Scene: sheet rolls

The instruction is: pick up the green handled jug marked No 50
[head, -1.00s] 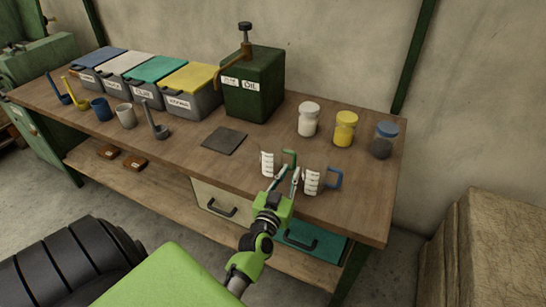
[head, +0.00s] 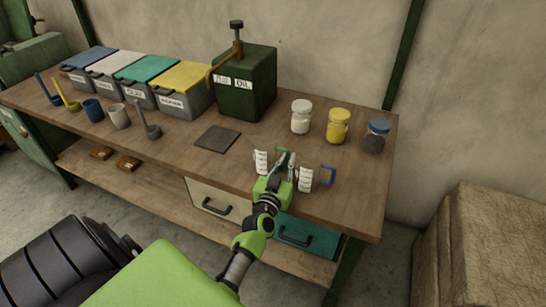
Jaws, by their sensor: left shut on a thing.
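The green-handled jug (head: 261,161) is white with dark marks and stands upright near the front edge of the workbench in the head view. Its green handle (head: 283,154) points to the right. The marks are too small to read. My left gripper (head: 286,164) is shut on the green handle, and its fingers hide part of the handle. The jug appears to rest on the bench. A similar white jug (head: 305,179) with a blue handle stands close on the right of the gripper. My right gripper is not in view.
White (head: 301,117), yellow (head: 338,127) and blue-lidded (head: 375,136) jars stand behind on the right. A dark flat plate (head: 217,138) lies to the left. The bench's right end is clear.

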